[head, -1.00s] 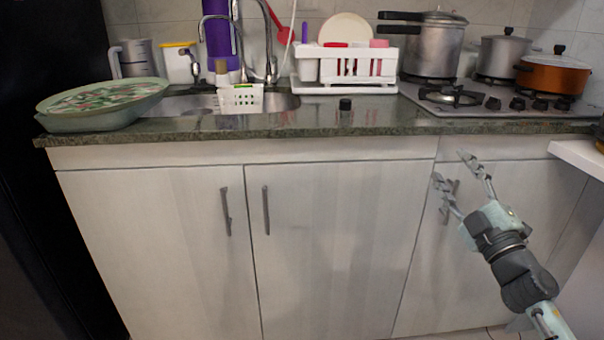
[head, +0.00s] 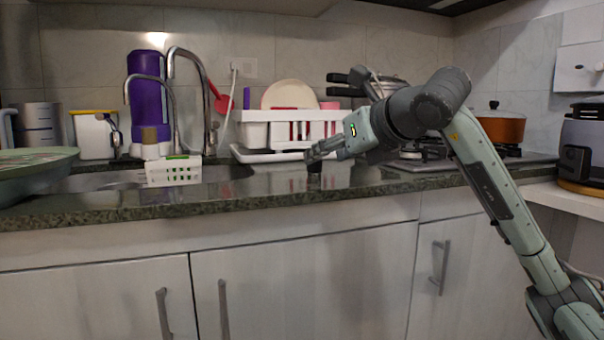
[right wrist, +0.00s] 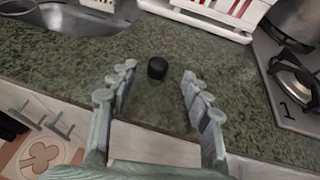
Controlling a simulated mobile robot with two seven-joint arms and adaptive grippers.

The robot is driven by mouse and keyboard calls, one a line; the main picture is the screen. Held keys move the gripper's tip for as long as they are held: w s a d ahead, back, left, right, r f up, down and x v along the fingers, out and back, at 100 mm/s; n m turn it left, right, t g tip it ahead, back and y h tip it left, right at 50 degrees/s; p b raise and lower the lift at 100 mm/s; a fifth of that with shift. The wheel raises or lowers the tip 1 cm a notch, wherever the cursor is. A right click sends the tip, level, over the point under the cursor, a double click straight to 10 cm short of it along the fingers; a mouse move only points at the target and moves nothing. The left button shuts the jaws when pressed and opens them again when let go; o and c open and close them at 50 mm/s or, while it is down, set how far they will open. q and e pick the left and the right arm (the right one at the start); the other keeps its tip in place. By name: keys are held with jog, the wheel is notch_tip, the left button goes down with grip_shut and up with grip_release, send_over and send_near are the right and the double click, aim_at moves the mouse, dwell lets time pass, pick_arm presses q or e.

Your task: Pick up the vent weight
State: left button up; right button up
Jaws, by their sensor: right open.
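The vent weight, a small black cylinder (right wrist: 157,68), stands upright on the green stone counter. In the head view the vent weight (head: 314,168) is partly hidden behind and below my right fingers. My right gripper (head: 311,156) reaches in over the counter from the right. In the right wrist view its two fingers (right wrist: 158,82) are spread apart and empty, with the vent weight lined up in the gap at their tips. I cannot tell how far the tips are from it. My left gripper is out of view.
A white dish rack (head: 254,133) stands behind the vent weight. A small white basket (head: 172,173) is at the sink to the left. The stove (head: 430,164) with an orange pot (head: 499,127) is to the right. The counter around the weight is clear.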

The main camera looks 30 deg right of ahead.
aim_at(319, 164)
jog(key=x, duration=0.3)
jog(key=f+x, duration=0.1)
jog(key=x, duration=0.2)
jog(key=shift+s+a, duration=0.15)
jog(key=shift+s, duration=0.05)
jog(key=shift+r, duration=0.1)
grip_shut()
